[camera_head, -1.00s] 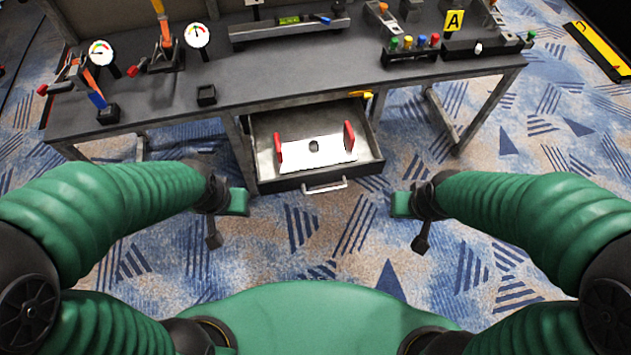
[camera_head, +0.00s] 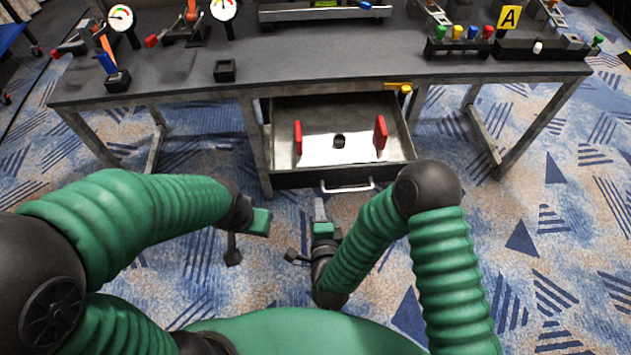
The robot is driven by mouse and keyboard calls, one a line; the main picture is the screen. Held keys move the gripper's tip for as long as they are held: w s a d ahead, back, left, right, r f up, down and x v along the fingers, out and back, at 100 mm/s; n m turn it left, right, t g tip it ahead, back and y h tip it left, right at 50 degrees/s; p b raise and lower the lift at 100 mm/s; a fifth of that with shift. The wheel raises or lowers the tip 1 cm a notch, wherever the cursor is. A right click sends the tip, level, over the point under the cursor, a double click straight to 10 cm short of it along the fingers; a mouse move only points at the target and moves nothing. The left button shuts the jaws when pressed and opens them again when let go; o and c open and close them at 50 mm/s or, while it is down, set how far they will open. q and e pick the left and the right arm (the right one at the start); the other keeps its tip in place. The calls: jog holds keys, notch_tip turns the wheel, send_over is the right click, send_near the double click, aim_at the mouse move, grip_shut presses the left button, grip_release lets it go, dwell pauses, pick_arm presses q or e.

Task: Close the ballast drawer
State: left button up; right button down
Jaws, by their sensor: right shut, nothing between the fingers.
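The ballast drawer (camera_head: 290,180) hangs pulled out under the grey workbench, with its metal handle (camera_head: 347,188) on the front. Inside it lies a white plate (camera_head: 338,150) with two red upright pieces (camera_head: 380,133) and a dark hole. My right gripper (camera_head: 320,207) is shut and empty, pointing up the picture just below and left of the handle. I see a gap between them in the picture; the depth is hard to judge. My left gripper (camera_head: 262,222) is left of it, away from the drawer; its fingers are not clear.
The workbench top (camera_head: 330,72) carries gauges (camera_head: 121,17), clamps, a small black box (camera_head: 225,71), a row of coloured knobs (camera_head: 457,33) and a yellow "A" sign (camera_head: 508,18). A yellow-handled part (camera_head: 400,87) sits at the bench edge above the drawer. Patterned carpet in front is clear.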

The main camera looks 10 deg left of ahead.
aim_at(313, 172)
jog(key=x, duration=0.3)
jog(key=b+x, duration=0.1)
jog(key=x, duration=0.2)
jog(key=b+x, duration=0.1)
jog(key=x, duration=0.3)
jog(key=shift+a+r, duration=0.25)
jog(key=shift+r, duration=0.1)
jog(key=shift+w, duration=0.35)
